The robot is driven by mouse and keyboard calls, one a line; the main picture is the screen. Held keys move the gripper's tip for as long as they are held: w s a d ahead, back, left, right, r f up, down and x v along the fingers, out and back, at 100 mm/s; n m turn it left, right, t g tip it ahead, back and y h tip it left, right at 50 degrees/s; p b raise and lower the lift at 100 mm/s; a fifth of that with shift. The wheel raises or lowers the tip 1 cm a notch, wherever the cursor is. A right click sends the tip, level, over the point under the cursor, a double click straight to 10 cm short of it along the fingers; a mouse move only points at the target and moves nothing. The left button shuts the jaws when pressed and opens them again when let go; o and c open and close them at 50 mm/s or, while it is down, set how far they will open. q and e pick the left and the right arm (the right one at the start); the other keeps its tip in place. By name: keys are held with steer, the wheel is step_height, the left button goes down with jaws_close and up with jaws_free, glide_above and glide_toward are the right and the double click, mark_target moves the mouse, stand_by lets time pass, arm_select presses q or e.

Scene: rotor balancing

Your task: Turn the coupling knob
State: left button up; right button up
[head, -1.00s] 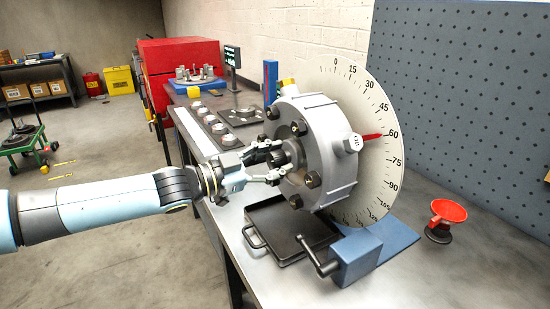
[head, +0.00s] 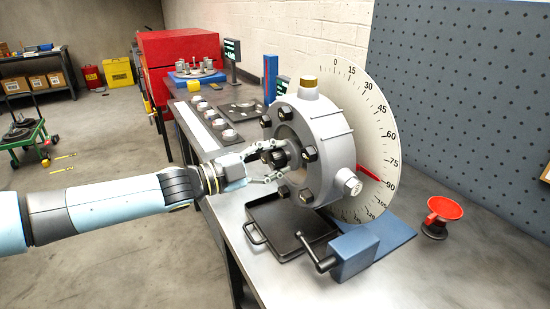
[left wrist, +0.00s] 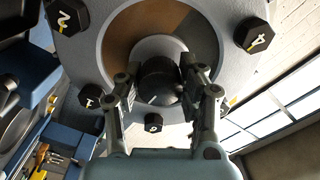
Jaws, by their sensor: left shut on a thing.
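The coupling knob (head: 278,158) is a small dark ribbed knob at the centre of the grey bolted rotor (head: 332,150). My left gripper (head: 281,162) is shut on it, one finger above and one below. In the left wrist view the fingers sit on both sides of the dark knob (left wrist: 158,80), with numbered black bolts around it. Behind the rotor stands a white dial (head: 375,125) with degree marks. Its red pointer (head: 368,173) lies between 75 and 90, closer to 90. My right gripper is out of view.
A black tray (head: 262,236) and a blue clamp (head: 355,252) with a dark handle are below the rotor. Weights on plates (head: 222,132) lie farther back on the bench.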

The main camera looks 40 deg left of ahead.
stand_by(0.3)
arm_select(q)
steer(key=o, duration=1.2)
steer(key=shift+s, duration=0.1)
steer(key=v, duration=1.2)
